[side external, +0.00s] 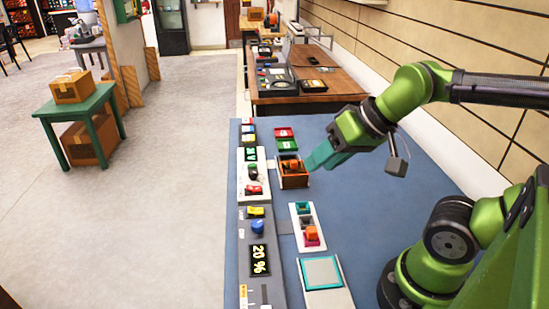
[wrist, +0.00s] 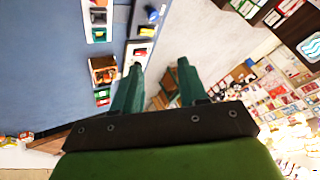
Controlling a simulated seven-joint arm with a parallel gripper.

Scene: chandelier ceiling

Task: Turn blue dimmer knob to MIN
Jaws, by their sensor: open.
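The blue dimmer knob (side external: 257,227) sits on a grey panel on the blue table, at the middle of the side external view.
A wooden box (side external: 293,181) is near my fingers. A white orange-switch panel (side external: 302,211) and a light-blue pad (side external: 321,271) lie to the right. A slider (side external: 266,295) is in front.

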